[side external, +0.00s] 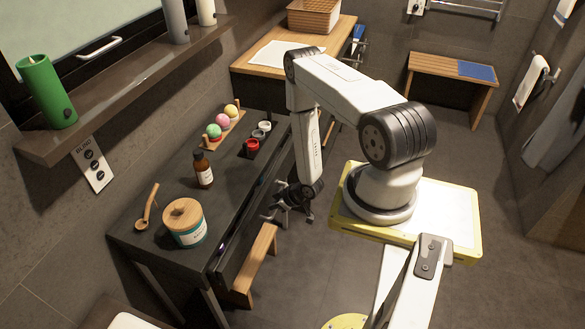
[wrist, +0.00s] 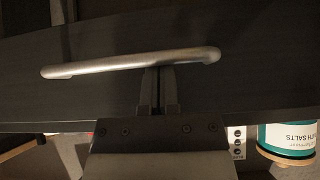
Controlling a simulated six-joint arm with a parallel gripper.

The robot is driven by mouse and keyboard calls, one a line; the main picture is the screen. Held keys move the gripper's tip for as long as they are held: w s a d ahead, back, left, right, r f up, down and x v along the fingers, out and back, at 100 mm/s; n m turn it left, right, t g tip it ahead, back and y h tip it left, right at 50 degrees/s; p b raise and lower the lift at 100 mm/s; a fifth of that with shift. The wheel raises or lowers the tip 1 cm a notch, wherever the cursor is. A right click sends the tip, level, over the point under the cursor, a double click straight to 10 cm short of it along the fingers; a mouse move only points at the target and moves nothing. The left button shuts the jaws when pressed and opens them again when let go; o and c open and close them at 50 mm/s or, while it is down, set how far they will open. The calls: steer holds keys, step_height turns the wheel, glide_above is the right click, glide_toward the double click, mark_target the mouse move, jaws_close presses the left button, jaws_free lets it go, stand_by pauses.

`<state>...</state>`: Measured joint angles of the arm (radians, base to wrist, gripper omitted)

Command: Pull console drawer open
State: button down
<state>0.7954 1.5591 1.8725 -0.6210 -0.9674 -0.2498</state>
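The dark console (side external: 160,232) stands along the left wall in the side view, with its drawer front facing my arm. The drawer's metal bar handle (wrist: 100,66) spans the wrist view, in front of the dark drawer front (wrist: 60,100). My gripper (side external: 281,212) is low at the console's front. In the wrist view its two fingers (wrist: 158,72) are close together, with their tips at the middle of the handle. I cannot tell whether they touch it. The handle is not clear in the side view, and I see no clear drawer gap.
On the console stand a bath salts jar (side external: 185,224), a brown bottle (side external: 203,170), a wooden scoop (side external: 147,208), a rack of coloured balls (side external: 222,122) and small jars (side external: 252,146). A wooden stool (side external: 258,258) stands below the console front. Open floor lies right of it.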

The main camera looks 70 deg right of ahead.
steer(key=s, duration=0.5)
steer(key=shift+s+a, duration=0.1)
steer(key=shift+s, duration=0.15)
step_height(320, 180, up, 9)
steer(key=s, duration=0.2)
stand_by(0.9)
